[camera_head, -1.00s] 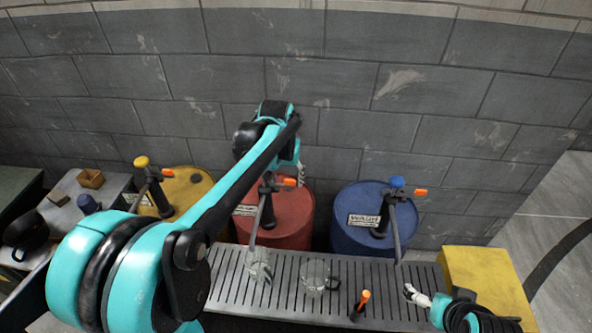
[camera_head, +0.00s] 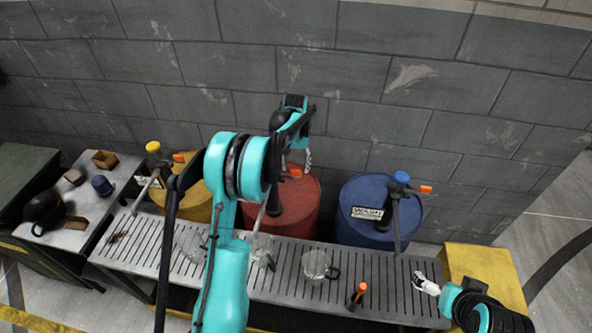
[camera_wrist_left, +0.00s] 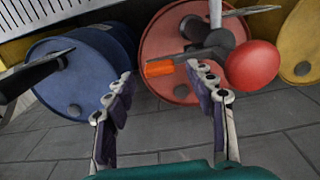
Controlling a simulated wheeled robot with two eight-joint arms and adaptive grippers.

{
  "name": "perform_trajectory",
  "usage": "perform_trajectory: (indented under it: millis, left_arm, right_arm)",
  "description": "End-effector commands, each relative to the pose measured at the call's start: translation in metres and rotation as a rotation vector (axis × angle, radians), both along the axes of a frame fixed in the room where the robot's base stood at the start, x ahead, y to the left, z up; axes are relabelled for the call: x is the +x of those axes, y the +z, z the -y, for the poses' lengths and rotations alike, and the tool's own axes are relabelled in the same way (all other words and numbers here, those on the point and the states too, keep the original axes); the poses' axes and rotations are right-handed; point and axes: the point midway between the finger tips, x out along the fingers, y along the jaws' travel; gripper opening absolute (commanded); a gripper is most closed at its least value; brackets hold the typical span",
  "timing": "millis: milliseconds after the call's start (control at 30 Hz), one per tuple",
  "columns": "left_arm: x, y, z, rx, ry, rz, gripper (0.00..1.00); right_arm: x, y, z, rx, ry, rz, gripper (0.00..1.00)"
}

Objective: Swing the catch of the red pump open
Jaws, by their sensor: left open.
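The red drum (camera_head: 296,205) stands between the yellow and blue drums, with the red pump (camera_wrist_left: 217,45) on its top. The pump's round red knob (camera_wrist_left: 252,65) shows in the left wrist view, and my arm hides it in the head view. The orange catch (camera_wrist_left: 158,68) sticks out sideways from the pump; it also shows in the head view (camera_head: 291,173). My left gripper (camera_wrist_left: 163,88) is open and empty, its fingertips close to the catch, one on either side of it in the picture. Contact cannot be told. My right gripper (camera_head: 424,284) is at the lower right, away from the drums.
A blue drum (camera_head: 378,225) and a yellow drum (camera_head: 186,203) with similar pumps flank the red one. A block wall (camera_head: 350,75) stands close behind.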

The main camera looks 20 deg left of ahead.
Motion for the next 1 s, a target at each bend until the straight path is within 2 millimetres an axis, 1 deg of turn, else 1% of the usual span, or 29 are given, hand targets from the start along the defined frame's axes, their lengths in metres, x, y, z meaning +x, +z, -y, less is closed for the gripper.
perform_trajectory:
  millis: [33, 100, 200, 467, 500, 567, 600, 700, 1000]
  left_arm:
    - [0.000, -0.008, 0.000, 0.000, 0.000, 0.000, 0.55]
    - [0.000, -0.015, 0.000, 0.000, 0.000, 0.000, 0.55]
    - [0.000, -0.021, 0.000, 0.000, 0.000, 0.000, 0.55]
    - [0.000, -0.022, 0.000, 0.000, 0.000, 0.001, 0.55]
    - [0.000, -0.022, 0.000, 0.000, 0.000, 0.001, 0.50]
    - [0.000, -0.022, 0.000, 0.000, 0.000, 0.001, 0.34]
    - [0.000, -0.022, 0.000, 0.000, 0.000, 0.001, 0.23]
    - [0.000, -0.022, 0.000, 0.000, 0.000, 0.001, 0.00]
    - [-0.001, -0.022, 0.000, 0.000, -0.022, 0.001, 0.00]
  right_arm:
    - [0.000, -0.002, 0.000, 0.000, 0.000, 0.000, 1.00]
    - [0.000, -0.003, 0.000, 0.000, 0.000, 0.000, 1.00]
    - [0.000, -0.003, 0.000, 0.000, 0.000, 0.000, 1.00]
    - [0.000, -0.003, 0.000, 0.000, 0.000, 0.000, 1.00]
    - [0.000, -0.003, 0.000, 0.000, 0.000, 0.000, 1.00]
    - [0.000, -0.003, 0.000, 0.000, 0.000, 0.000, 1.00]
    - [0.000, -0.003, 0.000, 0.000, 0.000, 0.000, 1.00]
    - [0.000, -0.003, 0.000, 0.000, 0.000, 0.000, 1.00]
    - [0.000, -0.004, 0.000, 0.000, 0.000, 0.000, 1.00]
